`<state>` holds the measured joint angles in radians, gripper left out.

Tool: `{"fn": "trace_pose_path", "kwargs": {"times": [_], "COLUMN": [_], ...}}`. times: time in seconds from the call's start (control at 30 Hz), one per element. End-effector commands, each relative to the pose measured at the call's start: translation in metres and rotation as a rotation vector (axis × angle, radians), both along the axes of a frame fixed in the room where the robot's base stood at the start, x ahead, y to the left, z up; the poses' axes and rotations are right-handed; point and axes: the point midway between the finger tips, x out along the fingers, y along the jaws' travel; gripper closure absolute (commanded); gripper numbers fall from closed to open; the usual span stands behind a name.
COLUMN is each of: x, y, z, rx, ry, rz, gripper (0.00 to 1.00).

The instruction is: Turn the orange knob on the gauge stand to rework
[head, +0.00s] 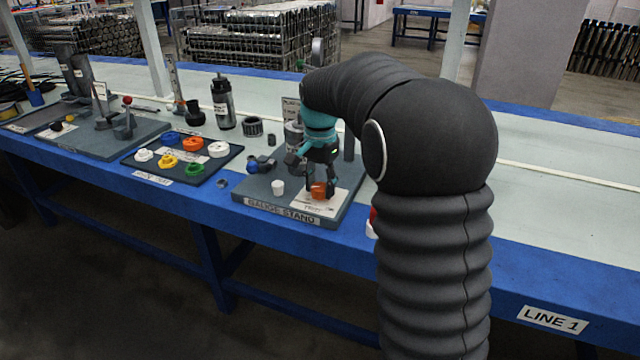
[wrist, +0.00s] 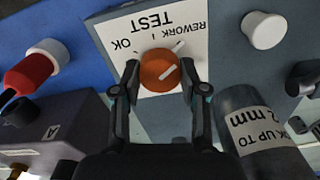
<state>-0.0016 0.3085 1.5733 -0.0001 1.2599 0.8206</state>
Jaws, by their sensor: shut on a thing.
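The orange knob (wrist: 158,70) sits on a white plate (wrist: 185,25) printed TEST, OK and REWORK, which reads upside down in the wrist view. OK is at the knob's upper left and REWORK at its upper right. A white line on the knob slants up to the right, towards the REWORK side. My gripper (wrist: 160,84) is shut on the knob, one finger on each side. In the head view, my gripper (head: 318,180) is over the knob (head: 320,191) on the gauge stand (head: 255,203), and partly hides it.
On the stand, a white round piece (head: 278,187) and a blue-and-dark part (head: 261,165) are left of my gripper. A dark cylinder (wrist: 250,115) stands close by the right finger. A tray of coloured rings (head: 140,158) lies further left.

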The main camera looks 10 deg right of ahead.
Motion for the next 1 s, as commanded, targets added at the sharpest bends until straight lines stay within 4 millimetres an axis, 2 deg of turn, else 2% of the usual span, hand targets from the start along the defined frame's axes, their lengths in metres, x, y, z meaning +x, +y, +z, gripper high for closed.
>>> {"fn": "trace_pose_path", "kwargs": {"times": [0.1,0.13,0.2,0.23,0.53,0.67,0.77,1.0], "x": [0.000,0.000,0.000,0.000,0.000,0.000,0.001,0.001], "y": [0.000,0.000,0.000,0.000,0.000,0.000,0.000,0.000], "z": [-0.001,-0.001,-0.001,-0.001,0.000,0.008,0.023,0.070], "rx": [0.001,0.001,0.001,0.001,0.000,0.000,0.001,0.000], "ry": [0.002,0.002,0.002,0.002,0.000,-0.001,-0.004,-0.003], "rz": [0.000,0.000,0.000,0.000,0.001,0.001,0.001,0.001], "gripper": [0.92,0.55,0.37,0.32,0.32,0.32,0.32,0.32]}}
